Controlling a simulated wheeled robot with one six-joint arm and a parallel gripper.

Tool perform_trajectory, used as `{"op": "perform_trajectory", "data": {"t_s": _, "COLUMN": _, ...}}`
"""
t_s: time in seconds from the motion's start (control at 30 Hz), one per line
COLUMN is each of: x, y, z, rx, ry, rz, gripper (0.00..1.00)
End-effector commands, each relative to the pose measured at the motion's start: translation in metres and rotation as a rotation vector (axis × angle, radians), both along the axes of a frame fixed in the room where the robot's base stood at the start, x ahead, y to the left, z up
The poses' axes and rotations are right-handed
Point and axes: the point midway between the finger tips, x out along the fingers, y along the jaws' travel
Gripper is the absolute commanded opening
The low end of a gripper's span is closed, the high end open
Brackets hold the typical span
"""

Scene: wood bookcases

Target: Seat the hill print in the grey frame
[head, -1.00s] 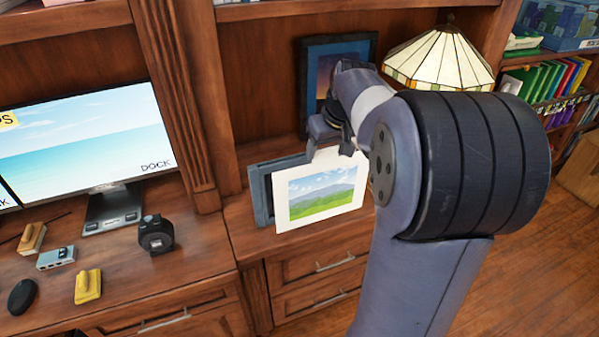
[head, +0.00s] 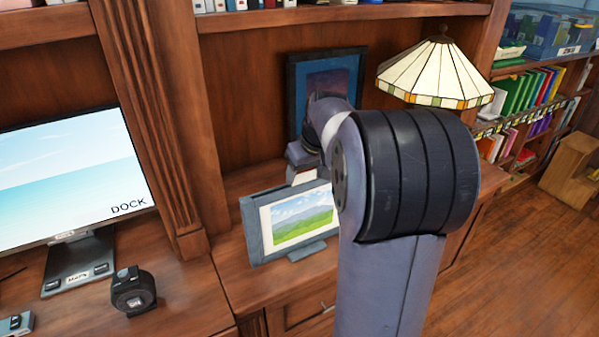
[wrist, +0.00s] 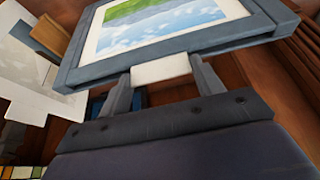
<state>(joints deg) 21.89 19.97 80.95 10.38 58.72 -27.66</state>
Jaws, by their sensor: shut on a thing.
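The hill print (head: 303,218), green hills under a blue sky with a white border, stands inside the grey frame (head: 252,232) on the lower cabinet top. The frame's left and bottom rails show around it; my arm hides its upper right part. In the wrist view the print (wrist: 165,25) appears upside down behind the frame's top rail (wrist: 170,52). Its white tab (wrist: 160,69) sticks out past that rail. My gripper (wrist: 162,85) is shut on this tab, with one finger on each side. In the head view my gripper (head: 304,165) is just above the frame, partly hidden.
A dark blue framed picture (head: 325,80) leans at the back, beside a stained-glass lamp (head: 437,72). A monitor (head: 70,180) and a black device (head: 133,291) stand at left. In the wrist view, white cards (wrist: 35,90) show at left.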

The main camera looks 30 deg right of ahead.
Motion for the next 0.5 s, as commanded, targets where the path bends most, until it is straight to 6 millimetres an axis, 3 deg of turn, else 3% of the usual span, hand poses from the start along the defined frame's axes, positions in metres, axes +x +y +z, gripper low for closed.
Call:
{"op": "perform_trajectory", "data": {"t_s": 0.27, "x": -0.0001, "y": 0.0003, "z": -0.0027, "rx": 0.000, "ry": 0.000, "rz": 0.000, "gripper": 0.29}}
{"op": "perform_trajectory", "data": {"t_s": 0.3, "x": -0.0001, "y": 0.0003, "z": -0.0013, "rx": 0.000, "ry": 0.000, "rz": 0.000, "gripper": 0.66}}
{"op": "perform_trajectory", "data": {"t_s": 0.5, "x": -0.0001, "y": 0.0004, "z": -0.0012, "rx": 0.000, "ry": 0.000, "rz": 0.000, "gripper": 0.82}}
